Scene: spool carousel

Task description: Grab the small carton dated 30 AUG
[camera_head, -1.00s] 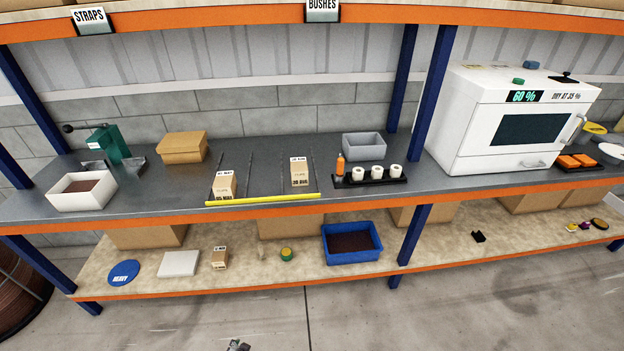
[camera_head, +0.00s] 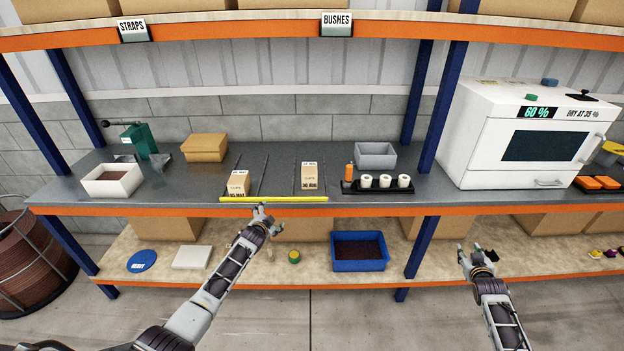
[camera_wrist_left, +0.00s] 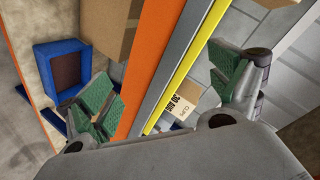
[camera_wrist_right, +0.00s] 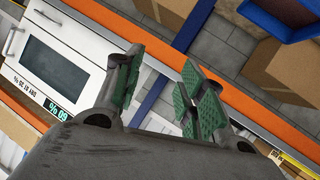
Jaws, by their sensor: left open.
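The carton reading 30 AUG (camera_head: 309,177) is small and tan and stands upright in the right lane on the grey shelf. Its 30 AUG label also shows in the left wrist view (camera_wrist_left: 181,104). A similar carton (camera_head: 238,184), apparently dated in May, stands in the left lane. My left gripper (camera_head: 262,210) is open and empty at the shelf's front edge, in front of the lanes and left of the 30 AUG carton. My right gripper (camera_head: 476,254) is open and empty, low in front of the lower shelf, far right of the cartons.
A yellow strip (camera_head: 274,199) runs along the front of the lanes. A black holder (camera_head: 378,187) with white spools and an orange bottle stands right of them. A blue bin (camera_head: 360,264) sits on the lower shelf. A white dryer (camera_head: 535,140) stands at right.

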